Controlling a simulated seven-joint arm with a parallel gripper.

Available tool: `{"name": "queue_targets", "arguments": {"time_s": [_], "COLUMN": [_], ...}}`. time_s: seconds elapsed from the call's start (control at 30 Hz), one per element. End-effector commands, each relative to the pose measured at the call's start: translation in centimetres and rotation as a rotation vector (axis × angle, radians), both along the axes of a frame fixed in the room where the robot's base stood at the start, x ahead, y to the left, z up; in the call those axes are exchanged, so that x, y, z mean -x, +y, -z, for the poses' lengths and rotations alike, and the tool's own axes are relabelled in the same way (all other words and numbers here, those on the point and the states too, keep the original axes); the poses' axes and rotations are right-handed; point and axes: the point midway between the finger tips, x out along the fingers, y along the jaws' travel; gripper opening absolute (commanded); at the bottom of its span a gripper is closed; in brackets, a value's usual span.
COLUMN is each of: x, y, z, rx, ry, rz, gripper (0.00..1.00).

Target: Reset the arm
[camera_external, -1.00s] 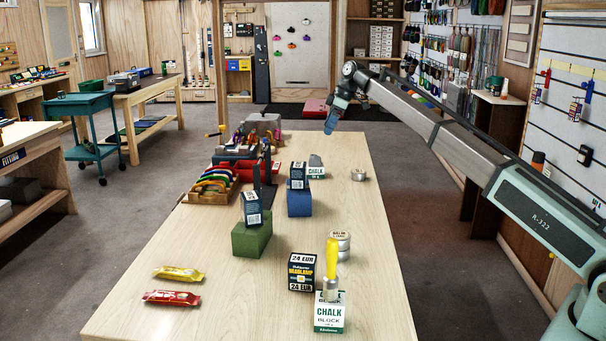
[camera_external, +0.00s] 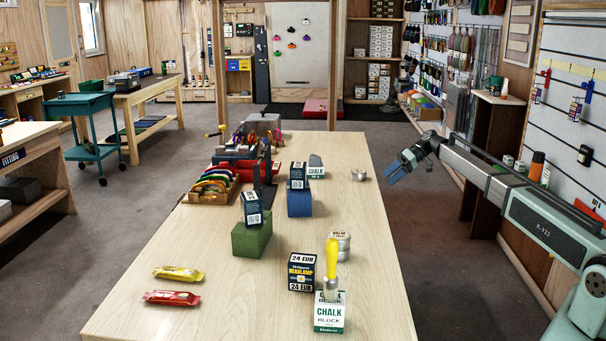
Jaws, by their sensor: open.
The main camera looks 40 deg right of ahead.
Motion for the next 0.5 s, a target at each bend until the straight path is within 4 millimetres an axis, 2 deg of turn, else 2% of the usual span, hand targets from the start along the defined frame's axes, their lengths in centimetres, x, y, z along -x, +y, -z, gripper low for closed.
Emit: {"name": "queue_targets", "arguments": {"time_s": [0.03, 0.27, 0.5], "x": [0.9, 3.7, 7.9], "y": [0.7, 4.5, 9.2], "z": [1.7, 9.8, 18.3], "rx": [-0.007, 0.012, 0.062], "ry": [0.024, 0.148, 0.288], "rz": [0.007, 0.026, 0.031], "gripper": [0.82, 0.82, 0.82]}}
